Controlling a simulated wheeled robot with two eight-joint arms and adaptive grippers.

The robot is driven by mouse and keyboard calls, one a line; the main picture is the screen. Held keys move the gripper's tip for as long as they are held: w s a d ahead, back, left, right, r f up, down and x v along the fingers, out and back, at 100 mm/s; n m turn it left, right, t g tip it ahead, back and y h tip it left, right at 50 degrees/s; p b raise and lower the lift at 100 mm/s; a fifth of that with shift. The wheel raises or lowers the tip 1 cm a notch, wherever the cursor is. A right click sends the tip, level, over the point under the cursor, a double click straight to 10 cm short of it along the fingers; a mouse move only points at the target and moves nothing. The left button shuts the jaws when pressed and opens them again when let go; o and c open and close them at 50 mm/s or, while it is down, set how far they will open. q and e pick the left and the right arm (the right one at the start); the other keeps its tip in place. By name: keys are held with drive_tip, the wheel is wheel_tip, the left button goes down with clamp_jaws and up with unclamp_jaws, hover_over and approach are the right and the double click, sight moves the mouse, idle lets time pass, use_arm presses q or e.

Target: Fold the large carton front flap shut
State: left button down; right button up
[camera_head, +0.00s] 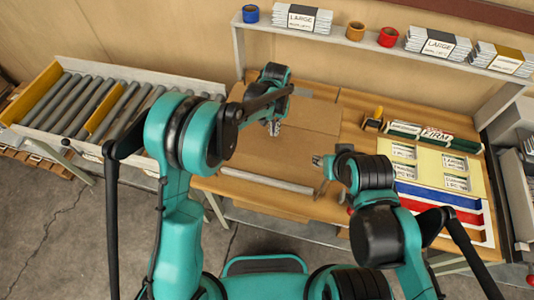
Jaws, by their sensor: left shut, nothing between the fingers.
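The large carton (285,158) is a brown cardboard shape on the wooden workbench in the head view. Its upper surface looks mostly flat. A paler brown panel (315,112) lies at its far side. I cannot make out which part is the front flap, as my arms cover some of the carton. My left gripper (273,127) is over the far middle part of the carton, pointing down, shut and empty. Whether it touches the cardboard is unclear. My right gripper (318,161) is at the carton's right side, pointing left; its fingers are too small to judge.
A roller conveyor (75,100) stands at the left. A shelf (335,38) with tape rolls and label stacks runs along the back. A tray of labels and coloured strips (440,205) fills the bench's right side. A pale bar (268,180) lies along the carton's near side.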

use_arm(q)
wheel_tip(320, 180, up, 7)
drive_tip(key=p, duration=0.3)
drive_tip(key=shift+f, duration=0.15)
drive_tip(key=shift+f, duration=0.1)
